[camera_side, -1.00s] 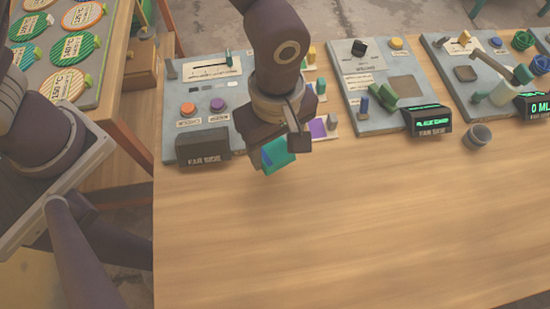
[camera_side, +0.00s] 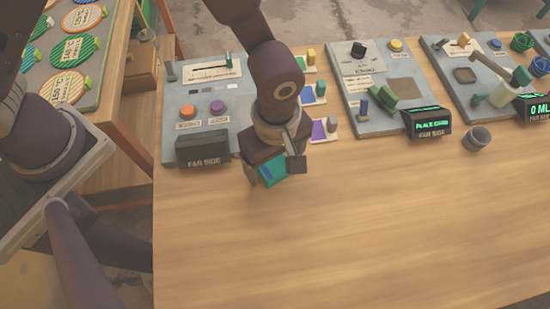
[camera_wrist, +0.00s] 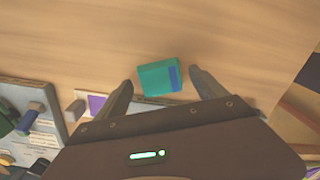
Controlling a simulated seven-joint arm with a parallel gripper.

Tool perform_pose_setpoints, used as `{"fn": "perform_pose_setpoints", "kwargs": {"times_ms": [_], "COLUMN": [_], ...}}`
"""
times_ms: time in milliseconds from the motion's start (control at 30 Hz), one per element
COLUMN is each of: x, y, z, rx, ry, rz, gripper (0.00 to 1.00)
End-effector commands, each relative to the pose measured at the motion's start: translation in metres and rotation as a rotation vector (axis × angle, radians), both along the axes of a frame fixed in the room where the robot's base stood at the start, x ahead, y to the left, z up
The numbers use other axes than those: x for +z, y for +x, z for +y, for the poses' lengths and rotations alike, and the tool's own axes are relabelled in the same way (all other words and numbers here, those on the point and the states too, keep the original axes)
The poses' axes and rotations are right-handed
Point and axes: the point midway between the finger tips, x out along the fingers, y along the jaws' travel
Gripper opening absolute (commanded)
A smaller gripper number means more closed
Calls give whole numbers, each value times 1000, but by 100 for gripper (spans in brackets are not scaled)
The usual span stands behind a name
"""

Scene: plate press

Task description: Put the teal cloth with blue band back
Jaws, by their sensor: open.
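The teal cloth with blue band (camera_side: 273,173) is a small folded teal piece at my gripper, over the near side of the wooden table. In the wrist view the same cloth (camera_wrist: 158,78) shows its blue band on the right edge. My gripper (camera_side: 274,172) is open, with one finger on each side of the cloth. In the wrist view a gap shows between each finger of my gripper (camera_wrist: 160,80) and the cloth. I cannot tell for sure whether the cloth touches the table. The far finger is partly hidden in the side view.
Small pads with a purple patch (camera_side: 318,129) and a blue patch (camera_side: 308,95) stand just behind my gripper. A grey panel with buttons (camera_side: 188,83) and a dark "FAR SIDE" block (camera_side: 202,150) are to the left. The table front is clear.

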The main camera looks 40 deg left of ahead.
Motion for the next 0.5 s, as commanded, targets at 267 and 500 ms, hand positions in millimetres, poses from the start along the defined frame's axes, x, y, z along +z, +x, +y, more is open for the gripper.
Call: {"fn": "perform_pose_setpoints", "kwargs": {"times_ms": [267, 500], "x": [40, 101], "y": [1, 2], "z": [-2, -1], "rx": [-1, -1], "ry": [-5, -4], "rz": [-5, -4], "gripper": [81, 81]}}
